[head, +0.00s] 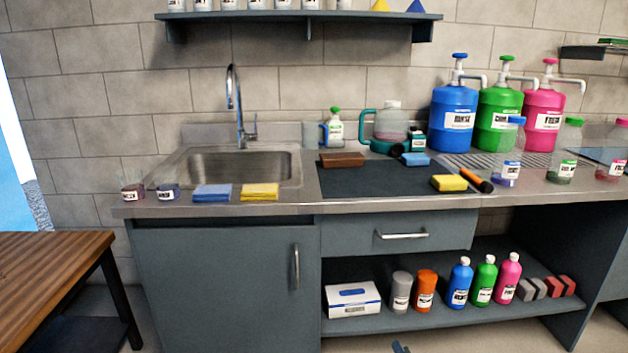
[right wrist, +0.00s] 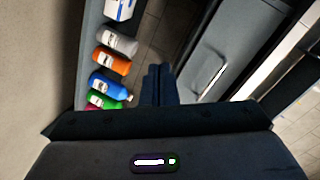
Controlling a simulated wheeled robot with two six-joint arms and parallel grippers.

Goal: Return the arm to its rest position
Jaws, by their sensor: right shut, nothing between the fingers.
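My right gripper (head: 400,347) shows only as a small tip at the bottom edge of the head view, in front of the lower shelf. In the right wrist view its two dark fingers (right wrist: 158,84) are together with nothing between them. They are apart from the bottles on the shelf. My left gripper is not in view. The rest of my right arm is out of the head view.
The counter (head: 300,207) has a sink (head: 240,168), cloths and several bottles. The lower shelf (head: 430,317) holds a white box (head: 352,300), canisters, bottles and blocks. A wooden table (head: 45,270) stands at the left. The wrist view shows the cabinet with a handle (right wrist: 212,80).

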